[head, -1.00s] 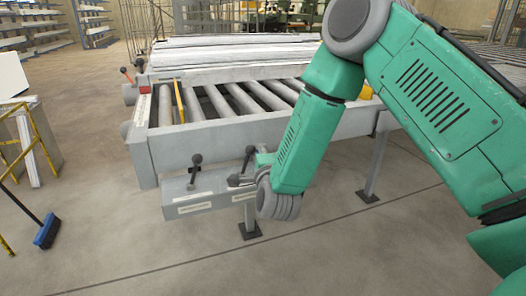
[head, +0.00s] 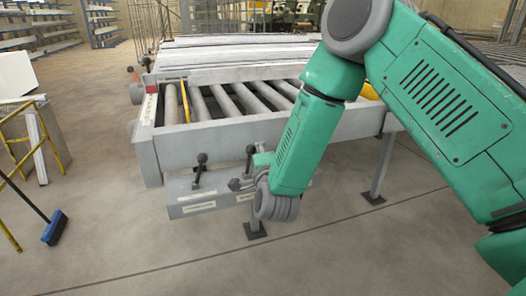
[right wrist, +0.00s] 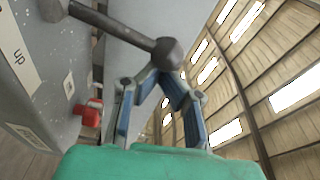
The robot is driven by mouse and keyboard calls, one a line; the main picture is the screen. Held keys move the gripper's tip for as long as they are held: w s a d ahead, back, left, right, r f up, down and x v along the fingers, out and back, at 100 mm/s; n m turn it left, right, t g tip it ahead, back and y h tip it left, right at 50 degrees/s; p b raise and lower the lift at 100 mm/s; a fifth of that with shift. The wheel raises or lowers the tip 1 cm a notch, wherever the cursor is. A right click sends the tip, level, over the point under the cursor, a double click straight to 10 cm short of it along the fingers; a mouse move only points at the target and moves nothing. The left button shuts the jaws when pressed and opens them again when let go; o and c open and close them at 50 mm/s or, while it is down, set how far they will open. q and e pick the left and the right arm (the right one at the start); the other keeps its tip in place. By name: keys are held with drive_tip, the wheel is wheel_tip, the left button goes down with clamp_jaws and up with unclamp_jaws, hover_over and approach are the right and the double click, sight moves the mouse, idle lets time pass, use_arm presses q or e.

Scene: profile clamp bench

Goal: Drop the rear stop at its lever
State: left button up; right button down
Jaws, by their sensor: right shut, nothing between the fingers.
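A grey box on the front of the roller bench carries two upright dark levers with ball knobs, a left lever (head: 201,160) and a right lever (head: 249,151). My right gripper (head: 237,184) is shut and empty beside the right lever, partly hidden by my wrist. In the right wrist view, the shut blue fingers (right wrist: 162,76) point at a grey lever knob (right wrist: 168,53) just beyond their tips; I cannot tell whether they touch. A label reading "UP" (right wrist: 18,55) is on the grey face at left. I cannot read which lever belongs to the rear stop.
The roller bench (head: 225,131) bears long pale profiles (head: 235,55) behind its rollers. A red part (right wrist: 90,111) sits low on the grey face. A blue broom (head: 55,228) stands at left; the front floor is clear.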

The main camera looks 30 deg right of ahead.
drive_tip(key=a+n, duration=0.2)
drive_tip(key=n, duration=0.1)
drive_tip(key=w+a+n, duration=0.1)
drive_tip(key=shift+a+r+n+t, duration=0.3)
drive_tip(key=shift+a+r+t, duration=0.05)
drive_tip(key=shift+t, duration=0.05)
drive_tip(key=shift+a+b, duration=0.4)
drive_tip(key=shift+a, duration=0.1)
